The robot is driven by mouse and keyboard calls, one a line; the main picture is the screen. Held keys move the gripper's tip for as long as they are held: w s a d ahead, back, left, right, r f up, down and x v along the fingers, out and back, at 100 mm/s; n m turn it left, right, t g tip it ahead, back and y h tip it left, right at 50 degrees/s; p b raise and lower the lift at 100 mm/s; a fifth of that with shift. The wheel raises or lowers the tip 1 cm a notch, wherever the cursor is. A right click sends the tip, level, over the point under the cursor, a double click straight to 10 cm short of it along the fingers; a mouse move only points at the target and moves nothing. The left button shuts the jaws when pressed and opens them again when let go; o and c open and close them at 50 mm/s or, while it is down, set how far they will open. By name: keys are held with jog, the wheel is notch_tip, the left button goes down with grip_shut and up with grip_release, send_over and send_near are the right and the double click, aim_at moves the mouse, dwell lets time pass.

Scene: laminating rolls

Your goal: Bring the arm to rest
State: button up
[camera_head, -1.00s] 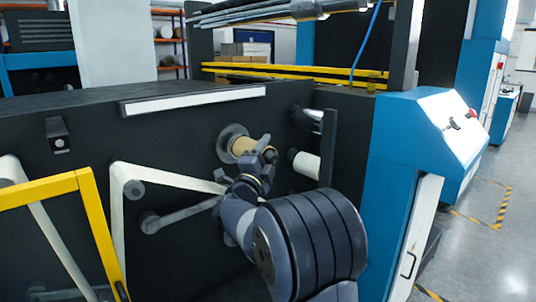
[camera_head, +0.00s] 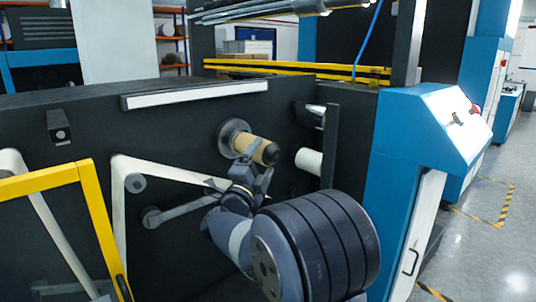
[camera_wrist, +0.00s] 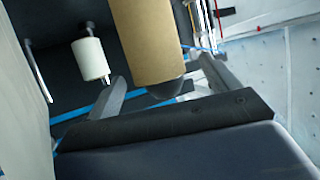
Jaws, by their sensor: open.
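My gripper (camera_head: 238,186) is open and empty in the head view, just below and in front of a brown cardboard core (camera_head: 254,150) on a spindle of the dark machine panel. In the wrist view my gripper (camera_wrist: 162,88) shows its two fingers spread, one on each side of the brown core (camera_wrist: 147,40) in the picture. The core's end faces the gripper. I cannot tell the exact gap between them, but the head view shows the fingers apart from the core.
A white web (camera_head: 165,170) runs over rollers at left. A yellow frame (camera_head: 98,215) stands at lower left. A blue cabinet (camera_head: 405,150) stands at right, with open floor (camera_head: 490,240) beyond.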

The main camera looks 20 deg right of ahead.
aim_at(275, 149)
jog(key=v, duration=0.5)
jog(key=shift+s+a+b, duration=0.1)
jog(key=shift+s+b, duration=0.05)
jog(key=shift+b, duration=0.15)
jog(key=p+x, duration=0.2)
jog(key=x, duration=0.8)
jog(key=shift+d, duration=0.4)
jog(key=shift+s+d, duration=0.2)
jog(key=shift+s, duration=0.4)
jog(key=shift+r, duration=0.1)
